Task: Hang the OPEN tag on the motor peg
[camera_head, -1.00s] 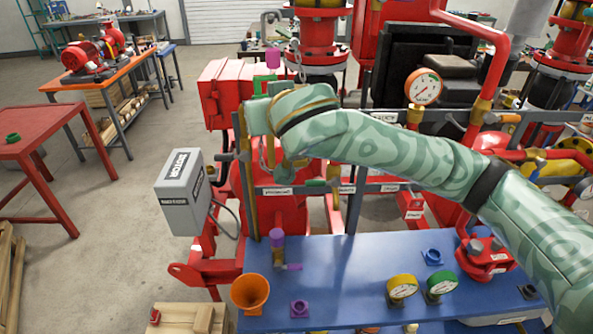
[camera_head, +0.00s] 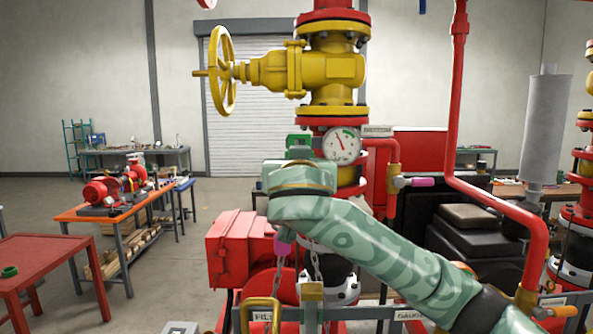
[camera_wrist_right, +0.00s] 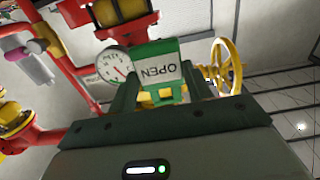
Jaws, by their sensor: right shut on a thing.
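The OPEN tag, white with green edging, shows in the right wrist view (camera_wrist_right: 158,68) between my fingers, its lettering upside down there. In the head view its green part (camera_head: 298,143) stands above my right gripper (camera_head: 300,166), in front of the yellow-and-red valve stack. My right gripper (camera_wrist_right: 163,92) is shut on the tag and holds it up in the air. The top of a grey box (camera_head: 180,328) just shows at the bottom edge; its face is out of view. I cannot make out the motor peg. My left gripper is not in view.
A round gauge (camera_head: 342,146) is close to the right of the tag. A yellow handwheel (camera_head: 221,71) and yellow valve (camera_head: 335,72) are above. A red box (camera_head: 235,245), chains (camera_head: 316,262) and a yellow handle (camera_head: 262,304) are below.

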